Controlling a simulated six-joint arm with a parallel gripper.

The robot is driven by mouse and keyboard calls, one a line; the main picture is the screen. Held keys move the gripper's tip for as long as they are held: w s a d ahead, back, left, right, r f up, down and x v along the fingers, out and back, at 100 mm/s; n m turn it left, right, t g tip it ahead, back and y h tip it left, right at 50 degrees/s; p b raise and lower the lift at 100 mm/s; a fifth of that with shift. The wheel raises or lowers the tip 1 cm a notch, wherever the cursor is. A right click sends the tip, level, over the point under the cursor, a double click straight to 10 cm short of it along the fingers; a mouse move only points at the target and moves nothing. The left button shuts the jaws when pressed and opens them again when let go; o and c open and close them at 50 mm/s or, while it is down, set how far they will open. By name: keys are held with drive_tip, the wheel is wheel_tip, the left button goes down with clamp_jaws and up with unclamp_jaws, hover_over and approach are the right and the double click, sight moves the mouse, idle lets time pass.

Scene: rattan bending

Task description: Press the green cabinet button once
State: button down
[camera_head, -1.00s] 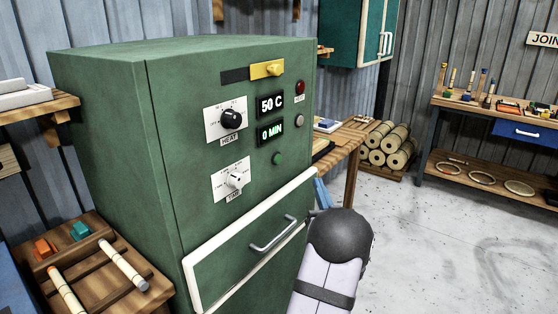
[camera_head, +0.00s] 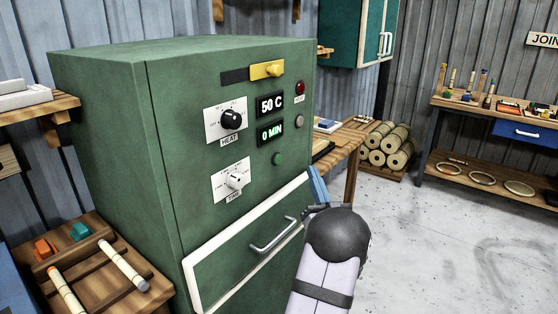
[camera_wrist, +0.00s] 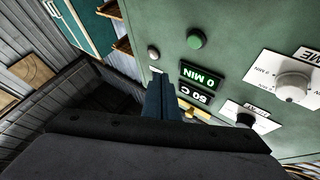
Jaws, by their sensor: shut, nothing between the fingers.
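The green cabinet (camera_head: 110,130) stands at left centre with its front facing right. The green button (camera_head: 278,158) sits on its panel below the "0 MIN" display (camera_head: 271,133). In the wrist view the green button (camera_wrist: 196,39) shows, upside down, above the display. My gripper (camera_head: 314,172) is shut and empty, its bluish fingers pointing up past the cabinet's right edge, to the right of and below the button. The button is unobstructed in both views.
The panel also carries a heat knob (camera_head: 231,120), a time knob (camera_head: 235,180), a yellow slider (camera_head: 267,70) and a red lamp (camera_head: 300,87). A drawer handle (camera_head: 272,235) projects below. A wooden bench (camera_head: 345,150) stands behind my fingers. Floor at right is clear.

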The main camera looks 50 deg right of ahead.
drive_tip(key=w, duration=0.8)
drive_tip(key=shift+w+b, duration=0.6)
drive_tip(key=shift+w, duration=0.35)
idle(2.8)
drive_tip(key=shift+s, duration=0.15)
drive_tip(key=shift+s+b, duration=0.3)
drive_tip(key=shift+s, duration=0.4)
idle(0.3)
drive_tip(key=shift+s+b, duration=0.5)
drive_tip(key=shift+s, duration=2)
